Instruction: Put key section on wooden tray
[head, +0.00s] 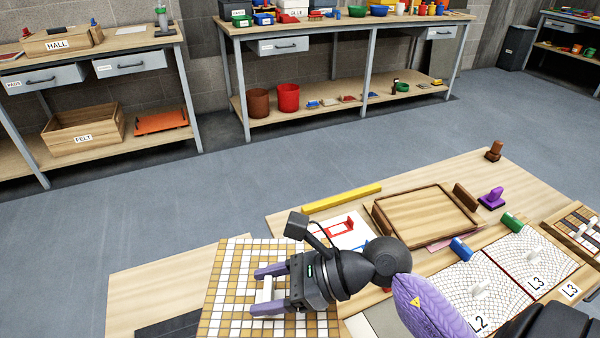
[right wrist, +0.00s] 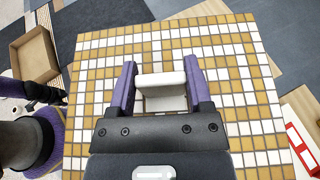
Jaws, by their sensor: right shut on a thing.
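The key section (head: 228,290) is a square panel of gold and white tiles with an angular key pattern and a white handle. It shows at the bottom left of the head view and fills much of the right wrist view (right wrist: 105,60). My right gripper (head: 268,285) is shut on its white handle, with one purple finger on each side (right wrist: 160,85). I cannot tell whether the panel is lifted clear of the bench. The wooden tray (head: 425,213) lies to the right, empty, with dark brown end handles. My left gripper is not discernible.
A yellow bar (head: 341,198) lies behind, left of the tray. A red frame on white (head: 341,228) lies between panel and tray. Pale mosaic panels L2 (head: 480,290) and L3 (head: 532,257), a purple stamp-like piece (head: 492,198) and a brown one (head: 494,151) stand right.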

